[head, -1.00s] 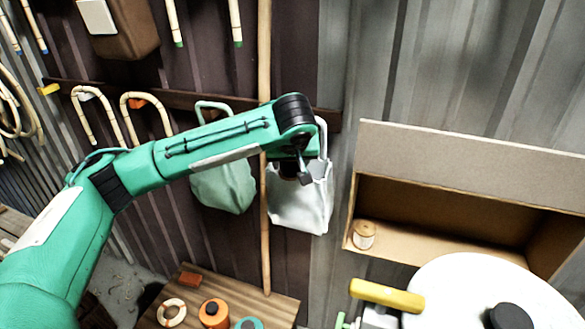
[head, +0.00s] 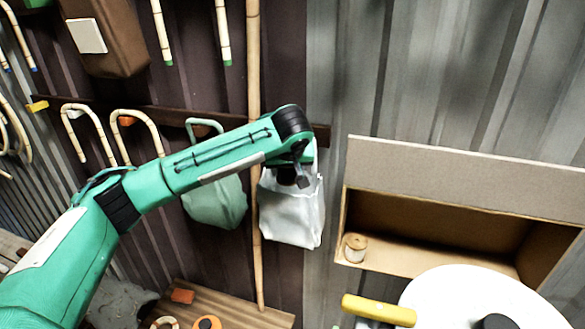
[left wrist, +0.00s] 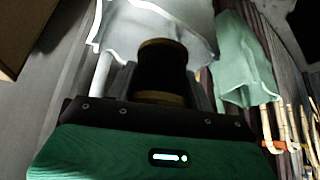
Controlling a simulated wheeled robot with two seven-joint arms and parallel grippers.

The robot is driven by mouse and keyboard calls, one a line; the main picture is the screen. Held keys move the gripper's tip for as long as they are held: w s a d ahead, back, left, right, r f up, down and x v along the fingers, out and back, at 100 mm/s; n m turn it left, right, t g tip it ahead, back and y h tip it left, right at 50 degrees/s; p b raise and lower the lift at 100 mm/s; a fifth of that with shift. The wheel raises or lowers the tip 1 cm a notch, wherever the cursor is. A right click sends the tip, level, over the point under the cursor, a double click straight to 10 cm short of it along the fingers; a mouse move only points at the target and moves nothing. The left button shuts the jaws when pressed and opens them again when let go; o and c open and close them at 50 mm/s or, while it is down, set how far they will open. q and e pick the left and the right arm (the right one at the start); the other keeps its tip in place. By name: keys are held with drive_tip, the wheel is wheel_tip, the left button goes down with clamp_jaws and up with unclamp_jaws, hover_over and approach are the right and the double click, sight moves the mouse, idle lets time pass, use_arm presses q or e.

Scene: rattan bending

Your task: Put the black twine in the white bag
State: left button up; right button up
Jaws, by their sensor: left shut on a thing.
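The white bag (head: 292,222) hangs against the dark wall in the middle of the head view, with its pale cloth also at the top of the left wrist view (left wrist: 190,22). My left gripper (head: 300,180) is at the bag's upper opening. It is shut on the black twine, a dark spool (left wrist: 162,70) with brown ends, seen in the left wrist view just ahead of the gripper. The spool overlaps the bag's rim in that view; I cannot tell how far inside it is. My right gripper is not in view.
A green bag (head: 216,203) hangs just left of the white one, and a bamboo pole (head: 254,90) stands between them. An open cardboard box (head: 450,165) holding a pale spool (head: 355,247) is at right. A wooden table (head: 235,308) is below.

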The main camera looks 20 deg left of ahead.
use_arm(q)
drive_tip(key=o, duration=1.1)
drive_tip(key=shift+s+d+r+b, duration=0.2)
drive_tip(key=shift+s+r+b, duration=0.1)
drive_tip(key=shift+r, duration=0.2)
drive_tip(key=shift+b+v, duration=1.5)
drive_tip(key=shift+v, duration=5)
drive_tip(key=shift+f, duration=0.1)
